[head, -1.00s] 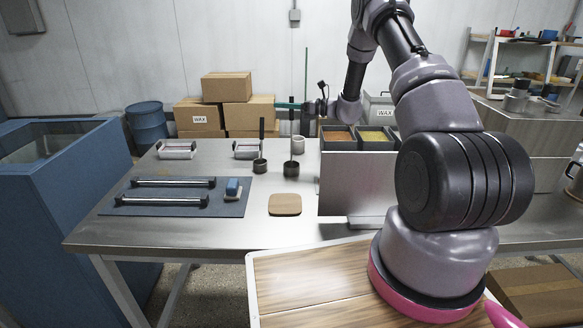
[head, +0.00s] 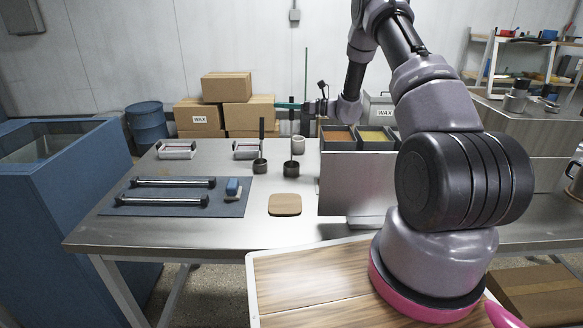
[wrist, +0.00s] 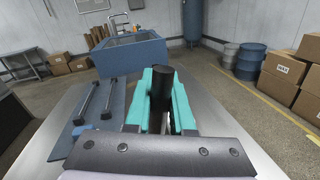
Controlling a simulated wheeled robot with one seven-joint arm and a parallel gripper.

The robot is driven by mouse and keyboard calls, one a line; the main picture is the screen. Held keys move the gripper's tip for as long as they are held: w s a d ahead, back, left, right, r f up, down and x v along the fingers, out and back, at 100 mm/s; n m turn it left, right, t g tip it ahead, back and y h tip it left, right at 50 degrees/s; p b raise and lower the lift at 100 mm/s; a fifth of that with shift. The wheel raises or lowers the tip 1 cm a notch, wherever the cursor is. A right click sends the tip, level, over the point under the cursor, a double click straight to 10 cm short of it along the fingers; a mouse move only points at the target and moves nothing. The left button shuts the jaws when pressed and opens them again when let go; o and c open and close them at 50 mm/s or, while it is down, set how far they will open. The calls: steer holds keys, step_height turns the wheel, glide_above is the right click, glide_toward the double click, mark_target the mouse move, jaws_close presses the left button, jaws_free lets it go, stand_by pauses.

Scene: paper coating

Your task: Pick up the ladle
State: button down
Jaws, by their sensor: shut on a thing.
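Two black ladles with upright handles stand at the middle of the steel table in the head view. The right-hand ladle (head: 291,169) has its cup at or near the tabletop; whether it touches is hard to tell. The other ladle (head: 260,166) stands just to its left. My gripper (head: 290,105), with teal fingers, is level at the top of the right-hand ladle's handle. In the wrist view the dark handle (wrist: 162,88) sits between the teal fingers, which are shut on it. The cup is hidden there.
Close to the right are open bins of coloured material (head: 374,138) above a steel panel (head: 350,185). A white-grey cup (head: 298,145) stands behind the ladle. A wooden block (head: 285,204) and a blue mat (head: 140,207) with bars lie in front and left.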

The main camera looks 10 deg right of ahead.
steer(key=shift+r, duration=0.1)
step_height(320, 180, up, 10)
stand_by(0.5)
steer(key=shift+s, duration=0.15)
stand_by(0.4)
